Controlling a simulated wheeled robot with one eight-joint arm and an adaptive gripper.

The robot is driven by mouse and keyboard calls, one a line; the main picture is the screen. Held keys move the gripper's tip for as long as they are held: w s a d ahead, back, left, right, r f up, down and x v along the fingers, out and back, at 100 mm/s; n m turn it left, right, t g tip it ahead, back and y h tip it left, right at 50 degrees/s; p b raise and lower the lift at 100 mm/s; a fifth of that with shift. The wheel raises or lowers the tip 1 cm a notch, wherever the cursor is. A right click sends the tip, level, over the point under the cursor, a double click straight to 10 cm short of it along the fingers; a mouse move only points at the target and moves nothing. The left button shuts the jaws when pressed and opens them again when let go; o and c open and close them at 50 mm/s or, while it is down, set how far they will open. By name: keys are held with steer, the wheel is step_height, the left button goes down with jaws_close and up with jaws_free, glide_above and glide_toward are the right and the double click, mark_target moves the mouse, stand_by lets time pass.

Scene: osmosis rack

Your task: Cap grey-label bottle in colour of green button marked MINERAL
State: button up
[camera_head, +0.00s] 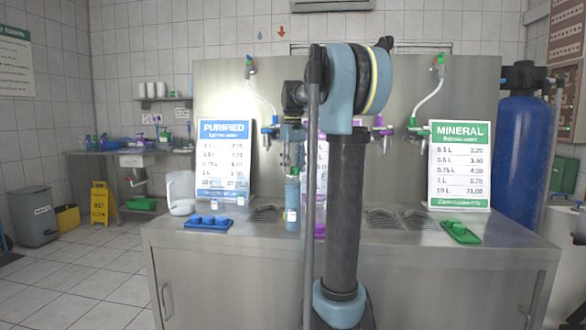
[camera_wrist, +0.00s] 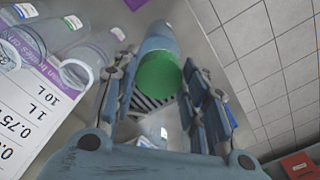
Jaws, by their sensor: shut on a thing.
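My gripper (camera_head: 292,168) points down over a tall blue-tinted bottle (camera_head: 292,205) on the steel counter. In the wrist view its fingers (camera_wrist: 158,76) are shut around a round green cap (camera_wrist: 160,73). The cap sits at the near end of the bottle (camera_wrist: 157,37); I cannot tell whether it is seated or just above the neck. The bottle's label colour is not clear. The green MINERAL board (camera_head: 459,165) stands at the right of the counter. A green tray (camera_head: 461,233) lies in front of it.
The blue PURIFIED board (camera_head: 224,160) and a blue cap tray (camera_head: 207,224) are at the left. Clear bottles (camera_wrist: 85,60) stand beside my fingers. Drain grilles (camera_head: 383,219) and taps line the counter.

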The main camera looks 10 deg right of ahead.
stand_by(0.4)
steer(key=o, duration=1.7)
steer(key=shift+r, duration=0.1)
steer(key=shift+r, duration=3)
steer(key=shift+c, duration=0.4)
